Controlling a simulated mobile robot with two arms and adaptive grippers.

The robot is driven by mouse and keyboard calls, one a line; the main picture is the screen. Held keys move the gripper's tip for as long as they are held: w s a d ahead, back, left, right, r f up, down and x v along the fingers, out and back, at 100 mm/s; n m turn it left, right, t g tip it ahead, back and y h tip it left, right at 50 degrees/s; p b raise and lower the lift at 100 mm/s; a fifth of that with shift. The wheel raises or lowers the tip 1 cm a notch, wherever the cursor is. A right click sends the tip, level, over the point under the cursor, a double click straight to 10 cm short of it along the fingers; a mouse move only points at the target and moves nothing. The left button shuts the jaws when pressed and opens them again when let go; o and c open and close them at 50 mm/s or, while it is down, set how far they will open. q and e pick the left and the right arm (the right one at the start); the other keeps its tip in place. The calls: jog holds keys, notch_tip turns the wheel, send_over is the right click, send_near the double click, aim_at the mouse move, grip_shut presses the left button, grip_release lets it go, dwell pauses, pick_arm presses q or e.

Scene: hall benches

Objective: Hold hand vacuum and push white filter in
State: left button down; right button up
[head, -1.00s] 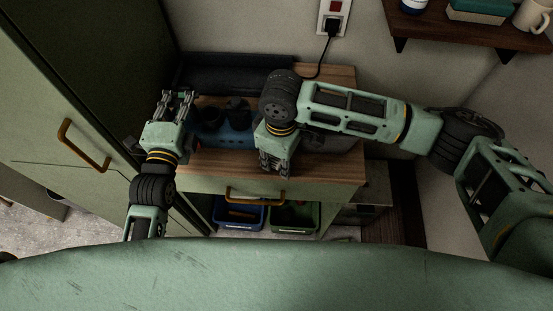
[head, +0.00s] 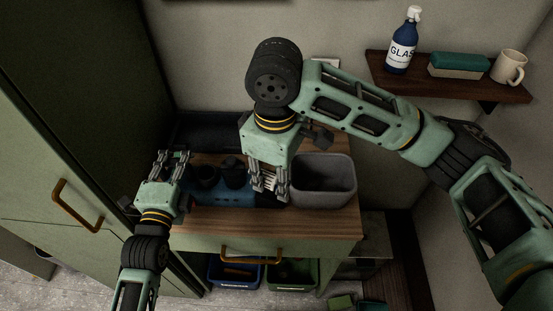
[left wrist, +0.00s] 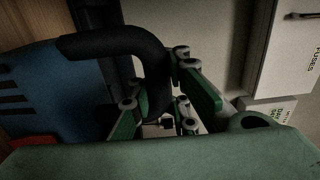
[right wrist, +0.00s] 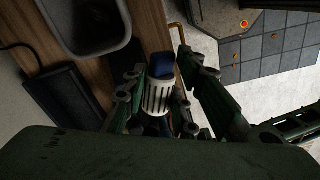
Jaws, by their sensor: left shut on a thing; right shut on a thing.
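The hand vacuum (head: 228,194) lies on the wooden bench top, with a blue body and dark parts on top. My left gripper (head: 173,160) is at its left end, shut on the black curved handle, which shows in the left wrist view (left wrist: 118,42). My right gripper (head: 269,187) is over the vacuum's right end, shut on the white ribbed filter (right wrist: 158,97). In the head view the filter (head: 268,181) shows only partly between the fingers. A blue part (right wrist: 162,65) shows just past it in the right wrist view. I cannot tell how far the filter sits in the vacuum.
A grey bin (head: 325,187) stands on the bench close right of my right gripper. A green cabinet (head: 62,150) stands left. Blue and green trays sit below the bench.

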aim_at(276, 224)
jog(key=shift+r, duration=0.45)
notch_tip(276, 224, down, 18)
jog(key=shift+f, duration=0.1)
dwell(0.5)
jog(key=shift+f, duration=0.15)
jog(key=o, duration=0.8)
jog(key=shift+c, duration=0.2)
